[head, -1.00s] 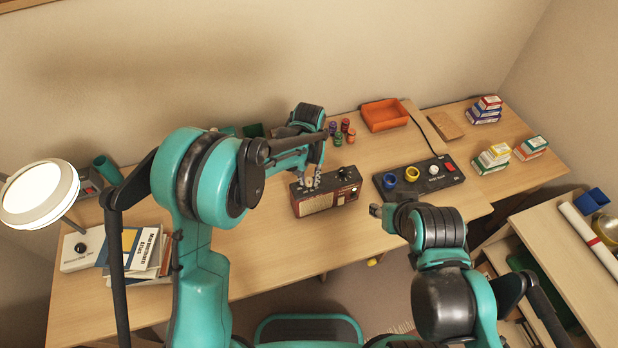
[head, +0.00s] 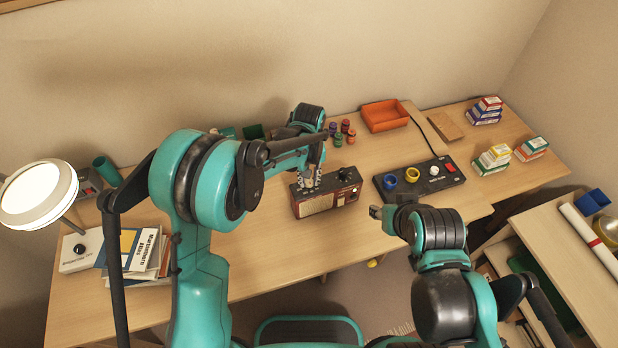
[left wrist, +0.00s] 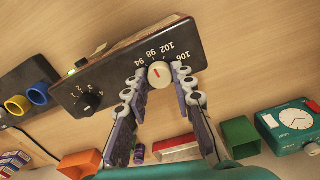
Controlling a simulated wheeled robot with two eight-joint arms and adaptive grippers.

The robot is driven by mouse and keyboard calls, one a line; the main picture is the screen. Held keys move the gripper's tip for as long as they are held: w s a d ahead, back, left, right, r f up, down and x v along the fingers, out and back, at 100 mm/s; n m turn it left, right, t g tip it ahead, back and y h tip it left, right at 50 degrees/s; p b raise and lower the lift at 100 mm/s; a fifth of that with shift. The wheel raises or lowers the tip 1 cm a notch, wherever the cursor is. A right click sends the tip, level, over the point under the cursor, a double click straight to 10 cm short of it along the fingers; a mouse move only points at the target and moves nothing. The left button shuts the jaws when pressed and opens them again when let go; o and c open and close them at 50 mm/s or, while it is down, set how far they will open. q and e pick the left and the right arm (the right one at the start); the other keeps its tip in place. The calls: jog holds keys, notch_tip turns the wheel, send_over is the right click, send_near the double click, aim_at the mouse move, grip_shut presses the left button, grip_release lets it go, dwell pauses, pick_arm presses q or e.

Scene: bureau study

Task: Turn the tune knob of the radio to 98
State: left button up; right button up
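In the left wrist view the radio's dark panel (left wrist: 115,82) appears inverted. Its pale round tune knob (left wrist: 160,74) has a red mark, pointing toward the 98–102 part of the printed scale; the exact reading is unclear. My left gripper (head: 309,187) is at the radio, and in the left wrist view its fingers (left wrist: 162,82) stand apart on both sides of the knob, with small gaps visible. My right gripper (head: 377,212) hovers near the desk's front edge, away from the radio; its finger opening is unclear.
A black panel (head: 450,185) with blue and yellow rings stands right of the radio. Several small coloured cylinders (head: 338,139) and an orange tray (head: 384,116) are behind it. Books (head: 150,255) and a lamp (head: 38,195) are at left. Desk in front of the radio is clear.

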aim_at(308, 181)
pick_arm(q)
jog(key=o, duration=0.4)
jog(key=shift+c, duration=0.2)
jog(key=shift+r, duration=0.15)
notch_tip(308, 181, up, 12)
dwell(0.4)
jog(key=s+a+r+t+b, duration=0.1)
jog(key=s+a+r+t, duration=0.3)
jog(key=s+a, duration=0.5)
jog(key=s+a+f+m+t+b, duration=0.1)
jog(key=s+a+f+t, duration=0.2)
jog(key=s+a, duration=0.6)
jog(key=shift+s, duration=0.8)
